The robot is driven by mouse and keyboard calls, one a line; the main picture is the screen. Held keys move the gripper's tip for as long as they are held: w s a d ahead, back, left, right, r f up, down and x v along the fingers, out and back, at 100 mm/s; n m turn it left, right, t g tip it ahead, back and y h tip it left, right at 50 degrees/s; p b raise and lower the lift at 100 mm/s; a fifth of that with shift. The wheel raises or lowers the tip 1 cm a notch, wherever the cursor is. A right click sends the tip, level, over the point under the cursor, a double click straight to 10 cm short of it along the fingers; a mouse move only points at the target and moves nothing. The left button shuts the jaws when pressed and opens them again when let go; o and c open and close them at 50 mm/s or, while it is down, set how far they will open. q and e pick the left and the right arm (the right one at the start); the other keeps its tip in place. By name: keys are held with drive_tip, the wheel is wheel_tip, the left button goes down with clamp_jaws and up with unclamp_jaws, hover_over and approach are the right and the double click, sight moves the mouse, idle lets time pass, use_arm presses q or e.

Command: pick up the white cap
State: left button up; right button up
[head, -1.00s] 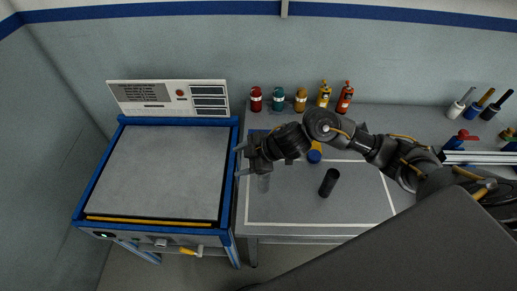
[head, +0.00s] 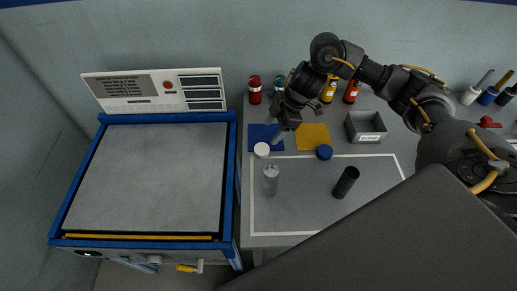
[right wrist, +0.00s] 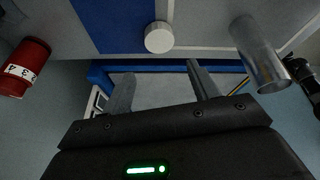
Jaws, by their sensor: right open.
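The white cap (head: 262,150) is a small round disc on the table, at the lower edge of the blue mat (head: 256,132) in the head view. In the right wrist view the cap (right wrist: 159,37) lies beyond the fingertips, roughly centred between them. My right gripper (head: 273,127) is above the blue mat, a little up and right of the cap, open and empty. In the right wrist view its two fingers (right wrist: 160,72) are spread apart, with no contact with the cap. My left gripper is not in view.
A clear-grey cylinder (head: 271,181) stands close below the cap. A blue cap (head: 324,152), black cylinder (head: 345,182), yellow mat (head: 312,137) and grey bin (head: 366,139) are to the right. A red bottle (head: 254,90) stands behind. The blue-framed machine (head: 150,180) is left.

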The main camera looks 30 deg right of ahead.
sight(261, 149)
drive_tip(key=f, duration=0.4)
drive_tip(key=shift+a, duration=0.35)
drive_tip(key=shift+w+a+f, duration=0.1)
drive_tip(key=shift+w+f, duration=0.05)
drive_tip(key=shift+f, duration=0.25)
drive_tip(key=shift+a+f, duration=0.15)
drive_tip(key=shift+f, duration=0.05)
drive_tip(key=shift+w+a+f, duration=0.1)
drive_tip(key=shift+f, duration=0.05)
drive_tip(key=shift+p+x, duration=0.6)
drive_tip(key=shift+x, duration=1.75)
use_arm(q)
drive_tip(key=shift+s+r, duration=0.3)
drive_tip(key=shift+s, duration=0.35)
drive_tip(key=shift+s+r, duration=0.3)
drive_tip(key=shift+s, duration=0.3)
use_arm(e)
drive_tip(key=c, duration=0.7)
